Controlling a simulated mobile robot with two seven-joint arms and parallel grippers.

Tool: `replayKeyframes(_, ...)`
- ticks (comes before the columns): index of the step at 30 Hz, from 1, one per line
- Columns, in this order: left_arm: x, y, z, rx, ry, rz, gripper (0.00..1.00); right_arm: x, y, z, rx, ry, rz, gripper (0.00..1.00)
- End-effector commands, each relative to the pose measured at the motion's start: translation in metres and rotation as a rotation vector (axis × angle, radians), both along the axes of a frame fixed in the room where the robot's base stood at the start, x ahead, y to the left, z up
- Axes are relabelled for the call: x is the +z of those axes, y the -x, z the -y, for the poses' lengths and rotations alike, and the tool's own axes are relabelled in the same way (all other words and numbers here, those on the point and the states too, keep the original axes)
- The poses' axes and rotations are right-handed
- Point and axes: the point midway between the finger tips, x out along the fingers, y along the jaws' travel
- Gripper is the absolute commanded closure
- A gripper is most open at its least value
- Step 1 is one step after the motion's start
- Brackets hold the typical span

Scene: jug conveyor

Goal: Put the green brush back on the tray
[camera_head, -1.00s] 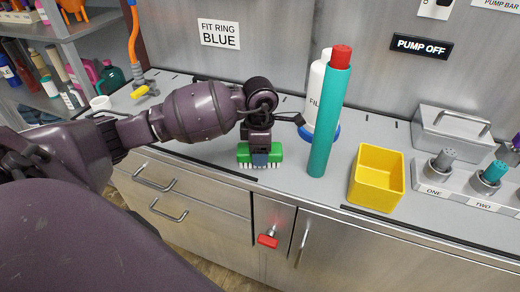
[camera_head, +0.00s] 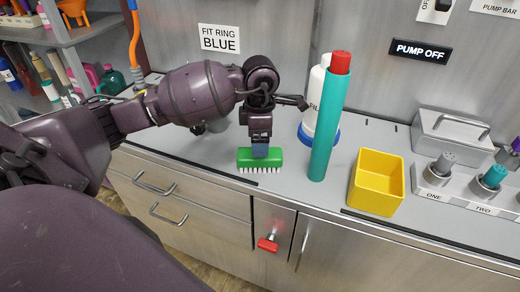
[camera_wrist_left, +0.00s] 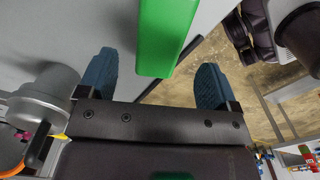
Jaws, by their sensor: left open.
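The green brush (camera_head: 259,158) lies on the grey counter near its front edge, white bristles down, below the sign "FIT RING BLUE". My left gripper (camera_head: 260,149) is open just above and behind the brush. In the left wrist view the green block of the brush (camera_wrist_left: 164,38) shows beyond and between the two spread blue fingers (camera_wrist_left: 157,85), with a gap on both sides. I cannot make out a distinct tray around the brush. My right gripper is not in view.
A tall teal cylinder with a red cap (camera_head: 327,120) stands right of the brush, before a white jug (camera_head: 312,105) with a blue ring. A yellow bin (camera_head: 376,182) is further right. A stand with nozzles labelled ONE and TWO (camera_head: 463,190) is at the far right.

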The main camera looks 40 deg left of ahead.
Motion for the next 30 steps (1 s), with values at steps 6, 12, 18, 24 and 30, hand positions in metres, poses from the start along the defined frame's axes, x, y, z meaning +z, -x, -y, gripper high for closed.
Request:
replayKeyframes(6,0.04,0.0,0.0,-0.001,-0.001,0.003,0.15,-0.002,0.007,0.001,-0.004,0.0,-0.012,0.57)
replayKeyframes(12,0.058,0.0,0.0,0.0,-0.001,0.001,0.15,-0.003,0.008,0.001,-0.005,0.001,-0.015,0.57)
replayKeyframes(18,0.062,0.0,0.0,-0.001,0.001,-0.001,0.15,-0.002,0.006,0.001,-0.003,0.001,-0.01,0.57)
replayKeyframes(24,0.062,0.0,0.0,0.0,0.001,-0.001,0.15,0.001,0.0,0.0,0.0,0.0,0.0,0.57)
replayKeyframes(30,0.062,0.0,0.0,0.0,0.001,-0.001,0.15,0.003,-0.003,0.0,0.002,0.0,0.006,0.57)
